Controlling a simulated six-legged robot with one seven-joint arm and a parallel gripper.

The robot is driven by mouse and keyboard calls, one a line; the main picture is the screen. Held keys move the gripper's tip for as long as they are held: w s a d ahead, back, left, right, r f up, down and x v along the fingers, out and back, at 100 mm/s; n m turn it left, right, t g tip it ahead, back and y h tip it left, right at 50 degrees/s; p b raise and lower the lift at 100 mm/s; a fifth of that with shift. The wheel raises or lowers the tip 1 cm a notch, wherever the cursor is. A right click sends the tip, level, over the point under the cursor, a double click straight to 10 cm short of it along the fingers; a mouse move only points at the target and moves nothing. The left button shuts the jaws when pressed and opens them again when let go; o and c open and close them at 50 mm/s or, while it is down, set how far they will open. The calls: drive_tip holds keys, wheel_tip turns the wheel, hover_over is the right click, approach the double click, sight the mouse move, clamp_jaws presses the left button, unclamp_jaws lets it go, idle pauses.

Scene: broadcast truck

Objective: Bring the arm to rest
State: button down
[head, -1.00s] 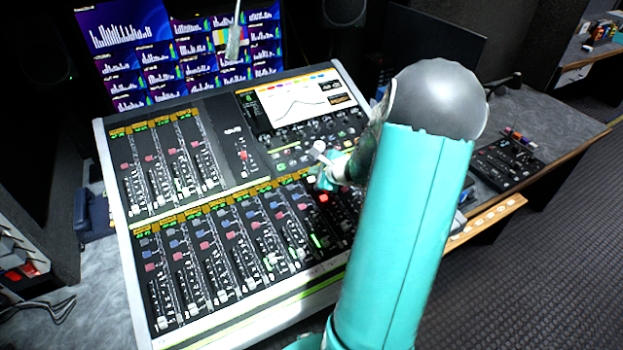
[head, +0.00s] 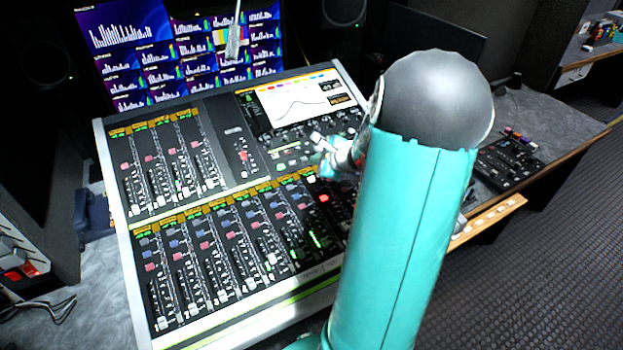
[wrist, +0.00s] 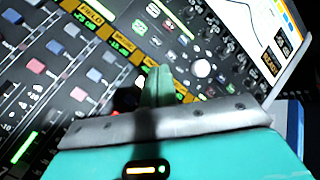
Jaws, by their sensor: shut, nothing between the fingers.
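My gripper (head: 322,145) is over the right part of the mixing console (head: 215,300), just below its built-in screen. My teal upper arm with its grey joint fills the middle right of the head view and hides part of the console's right side. In the wrist view my gripper (wrist: 158,82) shows as teal fingers closed together, with nothing held. The console's (wrist: 60,60) faders and buttons lie beyond the fingertips. I cannot tell the exact gap between fingertips and panel.
A multi-picture monitor (head: 130,45) stands behind the console. A small black control panel (head: 510,165) lies on the desk (head: 560,120) to the right. A dark screen (head: 435,45) stands behind my arm. Open carpeted floor (head: 530,270) is at the lower right.

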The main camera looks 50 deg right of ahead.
idle(0.7)
drive_tip(key=w+a+r+n+g+y, duration=0.1)
drive_tip(key=a+r+n, duration=0.25)
drive_tip(key=a, duration=0.45)
drive_tip(key=a+r+n+g+y, duration=0.1)
drive_tip(key=a+r+n+y, duration=0.15)
drive_tip(key=a+n, duration=0.4)
drive_tip(key=w+a+r+n+g+y, duration=0.1)
drive_tip(key=a+r+n, duration=0.2)
drive_tip(key=a, duration=0.6)
drive_tip(key=s+a+r+n+g+h, duration=0.1)
drive_tip(key=s+a+r+n, duration=0.2)
drive_tip(key=s+a+n, duration=0.4)
drive_tip(key=s+a+r+n+g+h, duration=0.1)
drive_tip(key=s+a+r+n+h, duration=0.1)
drive_tip(key=s+a+n, duration=0.5)
drive_tip(key=s+r+n, duration=0.1)
drive_tip(key=s, duration=0.2)
drive_tip(key=shift+a+r, duration=0.2)
drive_tip(key=shift+r, duration=0.1)
drive_tip(key=shift+d, duration=0.15)
